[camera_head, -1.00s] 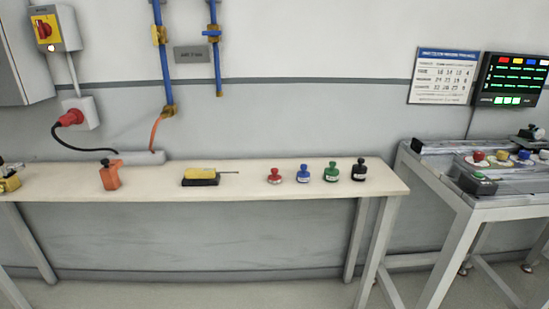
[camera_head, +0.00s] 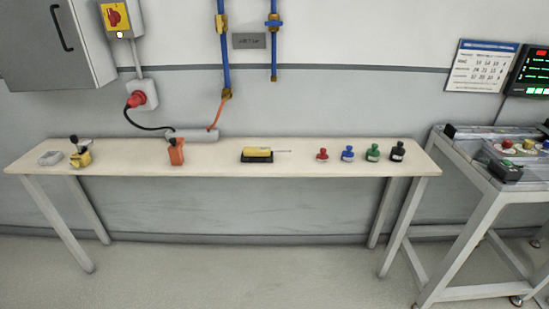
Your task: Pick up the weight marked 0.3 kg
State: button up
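Several knobbed weights stand upright in a row near the right end of a long pale bench (camera_head: 215,154). From left to right they are a red weight (camera_head: 322,155), a blue weight (camera_head: 347,154), a green weight (camera_head: 373,153) and a black weight (camera_head: 397,152). They stand apart from each other. Their markings are too small to read, so I cannot tell which one is 0.3 kg. My gripper is not in view.
An orange tool (camera_head: 176,152), a yellow-and-black device (camera_head: 257,154), a yellow item (camera_head: 81,157) and a grey dish (camera_head: 50,158) also stand on the bench. A metal-framed table (camera_head: 480,180) stands close at right. The floor (camera_head: 230,275) in front is clear.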

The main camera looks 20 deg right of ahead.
aim_at(321, 157)
jog(key=i+l+u, duration=0.55)
jog(key=i+l, duration=0.15)
jog(key=i+l+u, duration=0.3)
jog(key=l, duration=0.25)
jog(key=k+j, duration=0.05)
